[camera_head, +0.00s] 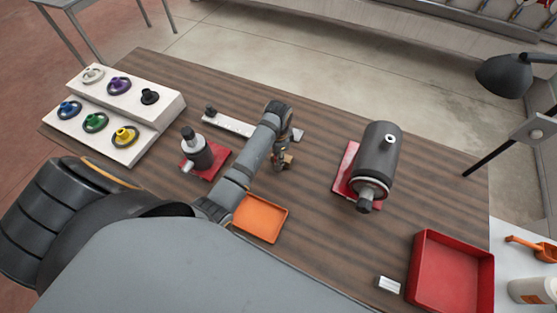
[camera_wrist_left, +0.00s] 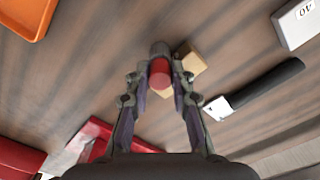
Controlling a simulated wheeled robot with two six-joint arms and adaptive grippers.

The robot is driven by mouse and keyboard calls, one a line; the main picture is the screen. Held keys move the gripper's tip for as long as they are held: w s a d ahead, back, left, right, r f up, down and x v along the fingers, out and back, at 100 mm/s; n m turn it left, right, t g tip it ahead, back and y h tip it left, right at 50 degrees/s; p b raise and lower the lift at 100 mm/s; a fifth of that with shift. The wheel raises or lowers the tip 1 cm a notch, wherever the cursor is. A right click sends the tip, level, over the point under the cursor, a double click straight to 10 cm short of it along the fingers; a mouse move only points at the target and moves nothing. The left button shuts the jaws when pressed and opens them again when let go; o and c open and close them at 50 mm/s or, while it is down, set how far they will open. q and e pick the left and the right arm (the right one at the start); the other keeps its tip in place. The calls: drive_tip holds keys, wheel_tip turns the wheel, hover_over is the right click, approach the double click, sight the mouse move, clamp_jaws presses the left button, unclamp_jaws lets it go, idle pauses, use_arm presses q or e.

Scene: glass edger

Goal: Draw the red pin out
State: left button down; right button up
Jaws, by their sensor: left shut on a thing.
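My left gripper (camera_head: 283,158) reaches down over the middle of the table, beside a small tan block (camera_head: 289,161). In the left wrist view my left gripper (camera_wrist_left: 160,82) is shut on the red pin (camera_wrist_left: 159,74), whose round red end shows between the fingertips. The tan wooden block (camera_wrist_left: 190,66) lies just behind and to the right of the pin in that view. Whether the pin still sits in the block cannot be told. In the head view the pin is hidden by the gripper. My right gripper is not in view.
An orange tray (camera_head: 260,219) lies near the arm. A dark cylinder machine (camera_head: 379,150) stands to the right, a smaller one (camera_head: 196,148) to the left. A red bin (camera_head: 449,278) is at front right. A knob rack (camera_head: 138,145) stands at left; a white bar (camera_head: 234,125) lies behind.

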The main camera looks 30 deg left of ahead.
use_arm(q)
drive_tip(key=shift+r, duration=0.4)
drive_tip(key=shift+r, duration=2.65)
